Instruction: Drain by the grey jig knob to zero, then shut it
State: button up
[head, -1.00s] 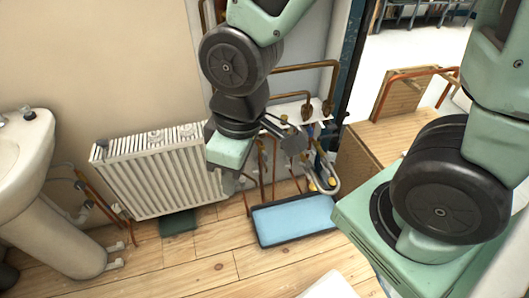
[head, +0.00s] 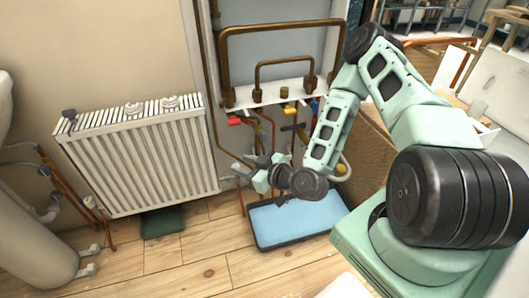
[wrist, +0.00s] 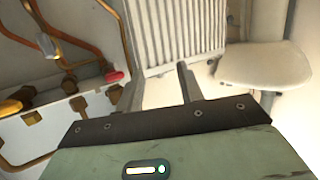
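My gripper (head: 250,168) is low in front of the pipework, between the radiator and the blue tray, its fingers toward the left. In the wrist view its two fingers (wrist: 160,80) stand apart with nothing between them. The white jig bar (head: 268,94) on the wall carries a red handle (head: 233,121), a yellow one (head: 286,110) and a blue one. The red handle also shows in the wrist view (wrist: 114,76), left of the fingers. I cannot pick out the grey knob for certain. My arm and gripper hide part of the lower pipes. No gauge reading is legible.
A white radiator (head: 140,160) stands left of my gripper, with a dark green mat (head: 163,222) below it. A blue tray (head: 252,232) lies on the floor under my gripper. A wooden box (head: 372,165) stands to the right. A white basin is at the far left.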

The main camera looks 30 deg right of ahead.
aim_at(264, 138)
jog(key=s+d+f+m+t+h+b, duration=0.3)
jog(key=s+d+f+m+h+b, duration=0.15)
jog(key=d+f+m+h, duration=0.45)
jog(key=shift+n+h, duration=0.5)
jog(key=shift+h, duration=0.1)
jog(key=r+b+x, duration=0.1)
jog(key=x, duration=0.5)
jog(key=r+b+x, duration=0.1)
jog(key=x, duration=0.5)
jog(key=d+r+b+x, duration=0.1)
jog(key=b+x, duration=0.1)
jog(key=x, duration=0.4)
jog(key=shift+d, duration=0.1)
jog(key=c, duration=0.8)
